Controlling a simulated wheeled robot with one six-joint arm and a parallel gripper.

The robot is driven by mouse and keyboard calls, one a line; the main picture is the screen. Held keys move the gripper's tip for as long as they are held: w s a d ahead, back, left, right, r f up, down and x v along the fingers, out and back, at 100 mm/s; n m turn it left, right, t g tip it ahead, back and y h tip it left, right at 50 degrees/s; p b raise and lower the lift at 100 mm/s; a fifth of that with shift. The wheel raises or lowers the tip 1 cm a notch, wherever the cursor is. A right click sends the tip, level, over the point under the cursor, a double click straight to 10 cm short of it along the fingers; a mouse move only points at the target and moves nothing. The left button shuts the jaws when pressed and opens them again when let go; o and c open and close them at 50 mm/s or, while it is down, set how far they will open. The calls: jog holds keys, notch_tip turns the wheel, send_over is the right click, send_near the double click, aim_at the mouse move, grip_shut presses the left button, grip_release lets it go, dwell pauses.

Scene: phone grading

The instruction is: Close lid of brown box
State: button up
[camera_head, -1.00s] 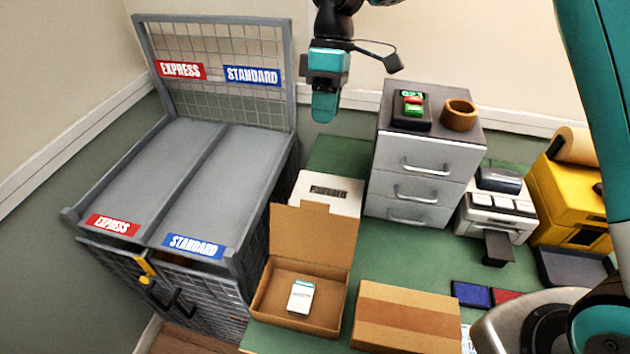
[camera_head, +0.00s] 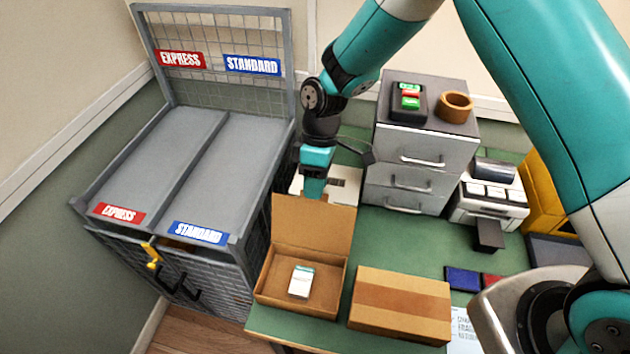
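The open brown box (camera_head: 262,286) stands at the front left of the green table. Its lid (camera_head: 312,226) is raised at the back, nearly upright. A small white and teal package (camera_head: 301,282) lies inside the box. My gripper (camera_head: 313,188) points down just behind the top edge of the lid. Its fingertips are partly hidden there, and I cannot tell whether they touch the lid. I cannot tell whether the gripper is open or shut.
A closed, taped brown box (camera_head: 400,304) sits right of the open box. A white device (camera_head: 345,187) stands behind the lid. A grey drawer cabinet (camera_head: 418,150) is behind to the right. The grey sorting cart (camera_head: 190,175) is at left. Green table surface is clear at centre right.

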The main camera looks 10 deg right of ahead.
jog(key=shift+s+f, duration=0.2)
jog(key=shift+f, duration=0.25)
jog(key=shift+c, duration=0.3)
grip_shut()
jog(key=shift+a, duration=0.1)
